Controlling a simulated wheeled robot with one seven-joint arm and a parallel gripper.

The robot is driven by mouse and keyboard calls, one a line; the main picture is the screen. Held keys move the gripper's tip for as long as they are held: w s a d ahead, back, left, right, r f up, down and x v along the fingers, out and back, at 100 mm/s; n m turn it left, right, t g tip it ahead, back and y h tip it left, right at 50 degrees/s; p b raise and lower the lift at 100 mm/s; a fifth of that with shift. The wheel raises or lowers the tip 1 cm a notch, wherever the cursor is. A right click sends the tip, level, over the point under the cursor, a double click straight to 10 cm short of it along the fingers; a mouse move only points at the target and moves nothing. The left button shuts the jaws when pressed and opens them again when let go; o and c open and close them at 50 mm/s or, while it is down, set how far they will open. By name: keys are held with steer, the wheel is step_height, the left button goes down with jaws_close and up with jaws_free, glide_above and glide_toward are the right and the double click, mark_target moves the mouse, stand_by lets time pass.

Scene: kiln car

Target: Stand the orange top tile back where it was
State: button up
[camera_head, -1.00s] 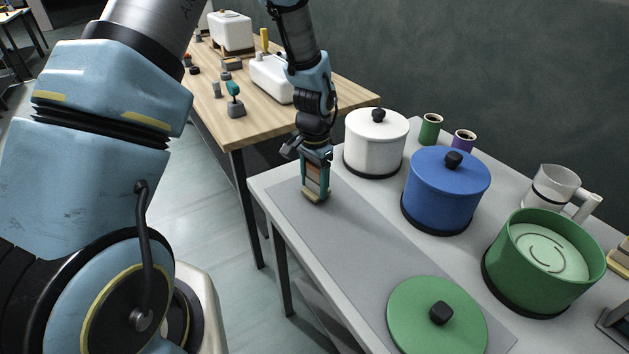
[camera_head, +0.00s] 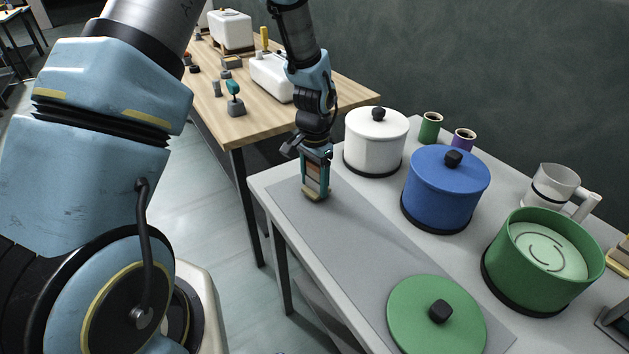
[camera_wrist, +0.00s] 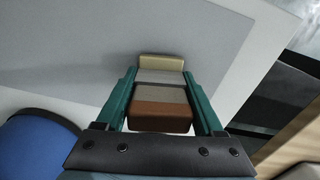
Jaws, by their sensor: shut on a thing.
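A narrow stack of tiles sits between the fingers of my gripper (camera_head: 316,172), at the far left end of the grey mat. My gripper is shut on the stack, with teal fingers along both sides. The fingers partly hide the tiles. I cannot tell whether the beige end touches the mat.
A white lidded pot (camera_head: 374,145), a blue lidded pot (camera_head: 445,195) and an open green pot (camera_head: 520,270) stand right of the grey mat (camera_head: 350,240). A green lid (camera_head: 410,318) lies at the near end. The mat's middle is clear. A wooden table (camera_head: 245,128) stands behind.

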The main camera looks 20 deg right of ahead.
mark_target(314, 164)
steer(key=shift+f+b, duration=0.45)
steer(key=shift+f, duration=0.2)
stand_by(0.7)
steer(key=o, duration=1.4)
steer(key=shift+r, duration=0.1)
steer(key=shift+r+p, duration=2.9)
steer(key=shift+r, duration=1.05)
step_height(314, 164, up, 11)
steer(key=b, duration=0.3)
steer(key=shift+f, duration=0.1)
